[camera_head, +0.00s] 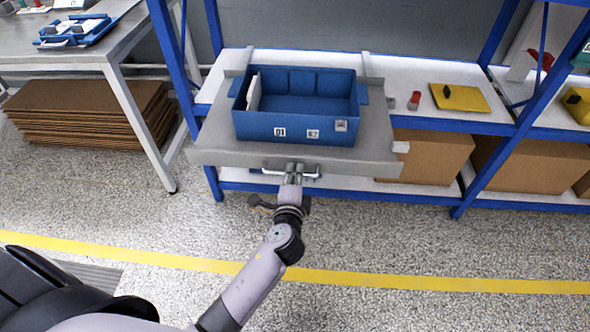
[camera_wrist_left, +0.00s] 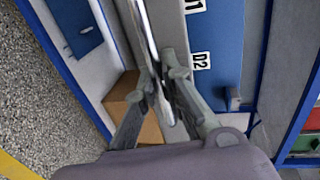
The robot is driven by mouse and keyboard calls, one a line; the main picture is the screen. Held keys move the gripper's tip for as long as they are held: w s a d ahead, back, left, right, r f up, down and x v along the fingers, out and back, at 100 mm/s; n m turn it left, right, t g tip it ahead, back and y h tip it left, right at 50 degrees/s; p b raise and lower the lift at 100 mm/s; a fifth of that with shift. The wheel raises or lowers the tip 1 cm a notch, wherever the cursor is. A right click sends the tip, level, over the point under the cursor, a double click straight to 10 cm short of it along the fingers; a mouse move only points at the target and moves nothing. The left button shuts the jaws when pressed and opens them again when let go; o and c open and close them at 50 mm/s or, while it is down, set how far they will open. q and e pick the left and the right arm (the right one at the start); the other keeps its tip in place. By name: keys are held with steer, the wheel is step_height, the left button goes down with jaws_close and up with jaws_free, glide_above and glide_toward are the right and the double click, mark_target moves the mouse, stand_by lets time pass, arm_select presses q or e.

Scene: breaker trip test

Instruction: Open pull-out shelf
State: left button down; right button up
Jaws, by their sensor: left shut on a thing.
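The grey pull-out shelf (camera_head: 220,143) juts out from the blue rack toward me in the head view, with a blue bin (camera_head: 297,105) standing on it. A metal bar handle (camera_head: 312,175) runs along the shelf's front edge. In the left wrist view the gripper fingers (camera_wrist_left: 172,85) close around the bright handle bar (camera_wrist_left: 148,40), beside the bin's labelled front (camera_wrist_left: 225,50). My right gripper is not in view.
The blue rack post (camera_head: 177,70) stands left of the shelf. A grey table (camera_head: 80,48) is further left, above stacked cardboard (camera_head: 85,110). Cardboard boxes (camera_head: 430,158) sit on the lower level at right. The speckled floor in front is open, crossed by a yellow line (camera_head: 400,281).

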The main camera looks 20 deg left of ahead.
arm_select(q)
steer(key=shift+s+d+f, duration=0.1)
steer(key=shift+s+d, duration=0.05)
steer(key=shift+s, duration=0.4)
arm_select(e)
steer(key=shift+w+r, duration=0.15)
arm_select(q)
steer(key=c, duration=2)
jaws_free()
steer(key=shift+o, duration=0.2)
steer(key=v, duration=1.2)
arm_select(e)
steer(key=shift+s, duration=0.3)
